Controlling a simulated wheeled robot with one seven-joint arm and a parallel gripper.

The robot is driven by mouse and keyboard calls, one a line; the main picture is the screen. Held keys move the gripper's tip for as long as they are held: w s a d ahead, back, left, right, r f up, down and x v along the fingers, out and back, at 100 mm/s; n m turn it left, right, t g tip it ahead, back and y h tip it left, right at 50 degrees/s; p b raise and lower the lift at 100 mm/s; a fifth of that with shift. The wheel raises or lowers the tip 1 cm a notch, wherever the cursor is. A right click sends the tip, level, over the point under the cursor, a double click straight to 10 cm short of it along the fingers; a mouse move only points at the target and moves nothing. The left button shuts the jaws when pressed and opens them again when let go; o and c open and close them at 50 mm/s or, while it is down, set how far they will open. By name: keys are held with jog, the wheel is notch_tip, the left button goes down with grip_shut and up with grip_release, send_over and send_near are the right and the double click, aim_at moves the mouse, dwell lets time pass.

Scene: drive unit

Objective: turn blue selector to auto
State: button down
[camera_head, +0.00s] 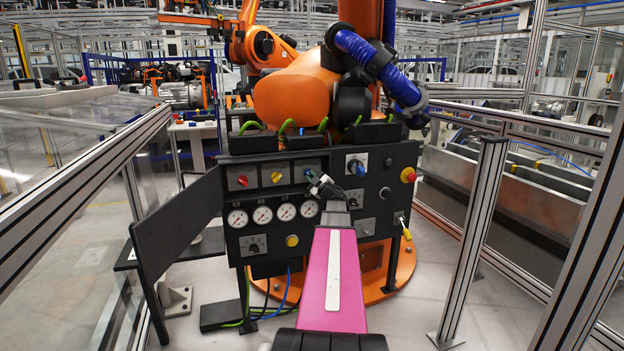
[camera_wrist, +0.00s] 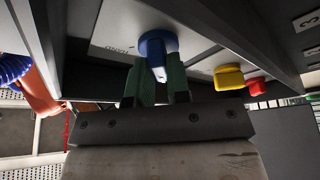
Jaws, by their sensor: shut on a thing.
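The blue selector (camera_head: 309,171) is the third knob in the top row of the dark control panel (camera_head: 330,245), right of the yellow and red ones. My gripper (camera_head: 314,180) reaches it from below right and partly hides it. In the wrist view, the round blue selector (camera_wrist: 157,46) has a handle with a white mark. The green fingers of my gripper (camera_wrist: 159,80) are shut on this handle, one on each side.
A yellow selector (camera_head: 276,178) and a red selector (camera_head: 241,181) sit to the left. Another blue selector (camera_head: 356,166) is to the right, near a red emergency button (camera_head: 408,175). Gauges (camera_head: 262,215) line the row below. An open panel door (camera_head: 177,235) stands at left.

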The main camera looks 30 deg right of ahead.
dwell(0.4)
jog(key=c, duration=1.1)
grip_release()
jog(key=v, duration=1)
jog(key=shift+s, duration=0.4)
